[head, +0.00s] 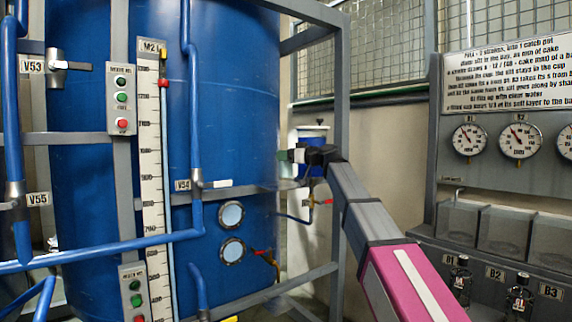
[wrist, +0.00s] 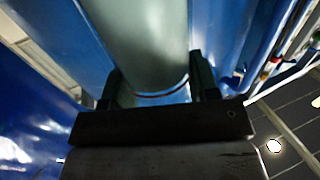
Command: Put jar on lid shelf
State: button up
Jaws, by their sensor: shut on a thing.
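In the wrist view, my gripper (wrist: 155,92) is shut on the jar (wrist: 145,45), a pale grey-green cylinder with a dark line near its rounded end. One finger lies on each side of it, and its far end runs out of the picture. In the head view, my gripper (head: 302,155) is at the end of my outstretched arm, in front of the blue tank's right edge. A small greenish piece of the jar (head: 283,155) shows at its tip. I cannot make out the lid shelf in either view.
The large blue tank (head: 90,90) fills the left, with pipes, valves and a grey frame post (head: 342,100) close to my arm. Grey bins (head: 458,220) and gauges (head: 520,140) are at the right.

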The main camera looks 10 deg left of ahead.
aim_at(286, 163)
jog(key=shift+f, duration=1.45)
jog(key=o, duration=1)
jog(key=shift+f, duration=0.1)
jog(key=shift+o, duration=0.2)
jog(key=v, duration=1.2)
